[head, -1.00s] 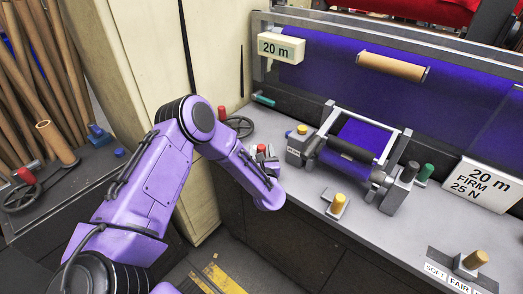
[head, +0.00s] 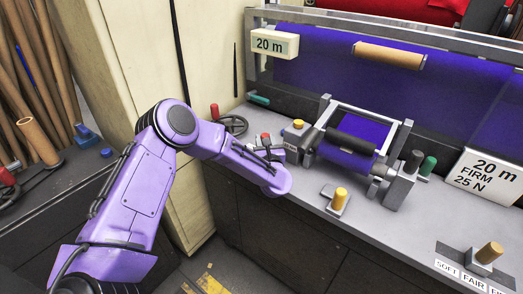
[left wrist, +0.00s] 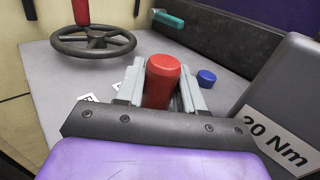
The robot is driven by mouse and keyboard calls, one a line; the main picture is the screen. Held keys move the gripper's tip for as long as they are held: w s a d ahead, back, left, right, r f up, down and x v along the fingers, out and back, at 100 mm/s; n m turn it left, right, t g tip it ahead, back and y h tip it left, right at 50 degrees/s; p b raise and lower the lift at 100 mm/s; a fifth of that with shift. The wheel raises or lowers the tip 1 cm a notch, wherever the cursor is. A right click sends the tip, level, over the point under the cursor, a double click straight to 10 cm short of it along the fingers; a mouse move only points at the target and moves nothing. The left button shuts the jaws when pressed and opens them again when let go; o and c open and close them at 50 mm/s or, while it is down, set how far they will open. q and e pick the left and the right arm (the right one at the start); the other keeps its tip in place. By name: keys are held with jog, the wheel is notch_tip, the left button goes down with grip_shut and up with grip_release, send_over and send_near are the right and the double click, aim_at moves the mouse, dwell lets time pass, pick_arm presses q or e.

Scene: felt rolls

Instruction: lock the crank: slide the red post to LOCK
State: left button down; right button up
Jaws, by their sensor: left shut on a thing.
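The red post (head: 265,138) stands on the bench between the handwheel and a small grey box with a yellow knob. My left gripper (head: 268,147) reaches over the bench front to it. In the left wrist view the red post (left wrist: 164,78) fills the space between the two grey fingers (left wrist: 160,85), which are shut on it. White labels (left wrist: 88,98) beside the fingers are mostly covered, so I cannot read which mark the post is at. The crank is perhaps the dark handwheel (head: 234,124) with a red handle, also in the left wrist view (left wrist: 93,43). My right gripper is out of view.
A grey box marked Nm (left wrist: 285,85) stands close on the right of the fingers. A blue button (left wrist: 207,77) and a teal handle (left wrist: 169,19) lie behind. The roller frame with purple felt (head: 355,133) and a yellow post (head: 340,198) are further right.

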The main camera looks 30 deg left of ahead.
pick_arm(q)
jog(key=c, duration=0.9)
grip_release()
jog(key=shift+w+r, duration=0.1)
jog(key=shift+c, duration=0.2)
jog(key=shift+o, duration=0.7)
jog(key=shift+w, duration=0.2)
jog(key=b+v, duration=0.2)
jog(key=v, duration=0.8)
jog(key=shift+b, duration=0.35)
jog(key=shift+s+d, duration=0.2)
jog(key=shift+s, duration=0.05)
